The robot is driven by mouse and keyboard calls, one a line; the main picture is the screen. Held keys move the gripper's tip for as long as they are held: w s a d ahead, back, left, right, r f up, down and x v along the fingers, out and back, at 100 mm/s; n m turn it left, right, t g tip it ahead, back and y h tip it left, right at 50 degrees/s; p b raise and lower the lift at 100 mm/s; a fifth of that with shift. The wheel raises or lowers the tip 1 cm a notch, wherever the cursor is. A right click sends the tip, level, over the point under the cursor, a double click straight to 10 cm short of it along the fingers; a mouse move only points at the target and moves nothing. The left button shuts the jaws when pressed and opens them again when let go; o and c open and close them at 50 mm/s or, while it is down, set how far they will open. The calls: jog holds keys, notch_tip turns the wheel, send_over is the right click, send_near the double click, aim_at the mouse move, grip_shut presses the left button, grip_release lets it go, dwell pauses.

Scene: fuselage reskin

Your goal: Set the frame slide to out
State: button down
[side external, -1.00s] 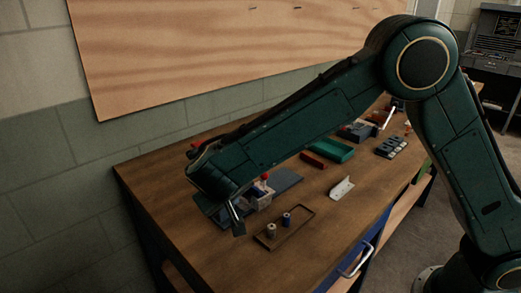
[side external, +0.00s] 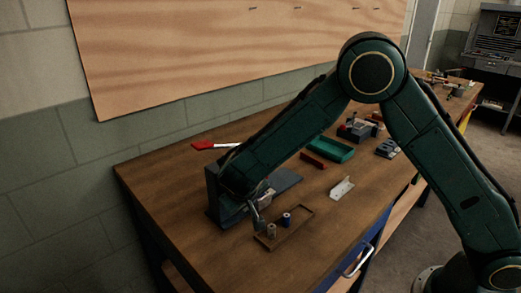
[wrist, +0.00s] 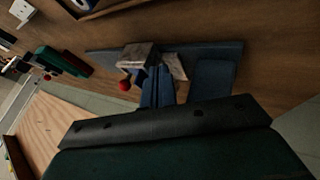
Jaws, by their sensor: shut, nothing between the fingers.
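A dark blue-grey fixture stands on the wooden bench, with an upright block (side external: 213,195) and a flat base plate (side external: 287,179). In the wrist view its plate (wrist: 215,52) carries a light metal block (wrist: 138,56) with a red knob (wrist: 125,85). I cannot tell which part is the frame slide or how it is set. My gripper (side external: 259,222) is low at the fixture's front. In the wrist view, the blue-grey fingers (wrist: 158,88) appear close beside the metal block; contact is unclear. My arm hides much of the fixture in the side view.
A red-handled lever (side external: 203,146) sticks out behind my arm. A shallow tray (side external: 292,232) with two spools (side external: 286,219) lies in front of the gripper.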

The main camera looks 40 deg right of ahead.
jog(key=shift+d, duration=0.15)
jog(key=d, duration=1.3)
jog(key=shift+d, duration=0.1)
dwell(0.4)
jog(key=shift+a, duration=0.8)
jog(key=a, duration=0.3)
jog(key=shift+a+r, duration=0.15)
jog(key=shift+a, duration=0.1)
jog(key=v, duration=0.9)
jog(key=shift+s+r, duration=0.15)
jog(key=shift+r, duration=0.15)
